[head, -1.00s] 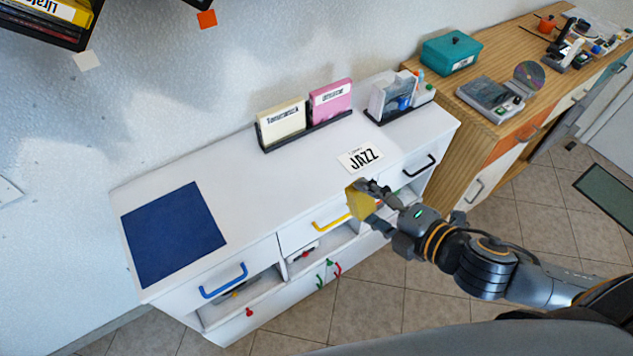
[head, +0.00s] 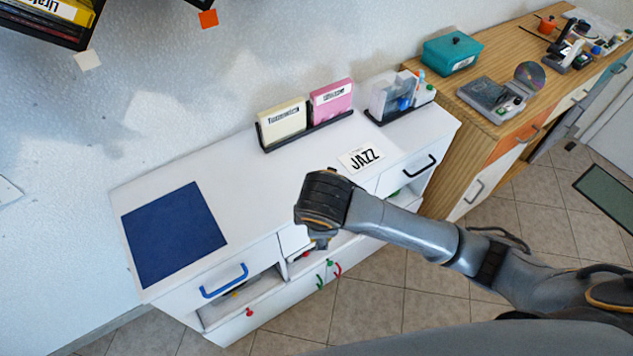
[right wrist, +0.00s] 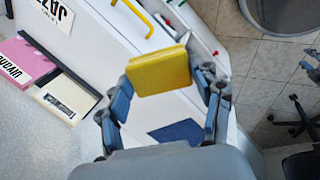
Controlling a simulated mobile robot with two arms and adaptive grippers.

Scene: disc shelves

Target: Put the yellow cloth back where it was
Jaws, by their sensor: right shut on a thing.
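The yellow cloth (right wrist: 160,71) shows in the right wrist view as a folded, flat piece between the fingers of my right gripper (right wrist: 163,88). The right gripper is shut on it and holds it up near the front of the white cabinet (head: 255,200). In the head view my right arm reaches in from the right, and its wrist (head: 325,195) hides the cloth and most of the gripper. My left gripper is not in view.
A blue mat (head: 173,235) lies on the cabinet's left end. A JAZZ card (head: 361,158), a cream case (head: 283,122), a pink case (head: 332,98) and a clear bin (head: 397,95) are along the top. Below the blue drawer handle (head: 224,281) are open compartments. The top's middle is clear.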

